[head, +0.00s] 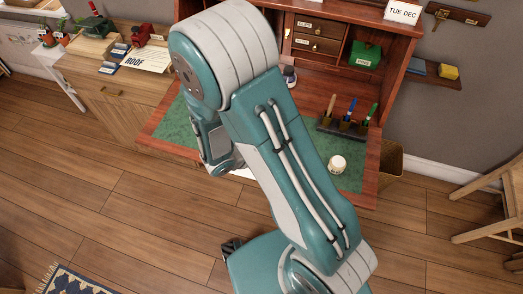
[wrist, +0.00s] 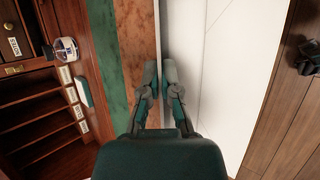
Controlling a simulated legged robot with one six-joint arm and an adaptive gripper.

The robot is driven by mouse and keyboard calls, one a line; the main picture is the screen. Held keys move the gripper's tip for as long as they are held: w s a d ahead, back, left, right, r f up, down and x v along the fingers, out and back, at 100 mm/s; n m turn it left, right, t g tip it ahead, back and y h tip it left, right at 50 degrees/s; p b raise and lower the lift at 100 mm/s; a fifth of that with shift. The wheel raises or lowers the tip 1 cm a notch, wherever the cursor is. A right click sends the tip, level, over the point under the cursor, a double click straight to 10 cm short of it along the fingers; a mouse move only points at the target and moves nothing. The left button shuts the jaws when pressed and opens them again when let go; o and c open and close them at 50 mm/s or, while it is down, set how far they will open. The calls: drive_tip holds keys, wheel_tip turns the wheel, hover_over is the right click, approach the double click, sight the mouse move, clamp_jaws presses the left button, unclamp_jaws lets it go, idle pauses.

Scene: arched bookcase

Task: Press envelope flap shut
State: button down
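The white envelope (wrist: 222,70) fills the right of centre in the wrist view, with faint fold lines on its face. In the head view only a small white piece (head: 243,172) shows at the desk's front edge; my arm covers the rest. My gripper (wrist: 160,68) is over the envelope's left edge in the wrist view. Its two fingers are close together, with a narrow pale strip showing between them. I cannot tell whether they pinch this strip or only have it behind them. The gripper's tips are hidden in the head view.
The desk's green surface (head: 176,132) has a wooden front edge (wrist: 133,45). A white-lidded jar (head: 337,164) and a brush stand (head: 340,130) are on its right. Pigeonholes (wrist: 45,95) line its back. A low cabinet (head: 120,100) stands at left, a chair (head: 490,200) at right. Floor in front is mostly clear.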

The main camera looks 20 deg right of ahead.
drive_tip(key=shift+s+a+f+t+h, duration=0.1)
drive_tip(key=shift+s+f+t+h, duration=0.1)
drive_tip(key=shift+t+h, duration=0.1)
idle(0.5)
drive_tip(key=c, duration=0.9)
unclamp_jaws()
drive_tip(key=shift+o, duration=0.2)
drive_tip(key=shift+v, duration=4)
drive_tip(key=shift+a+f, duration=0.15)
drive_tip(key=shift+f, duration=0.1)
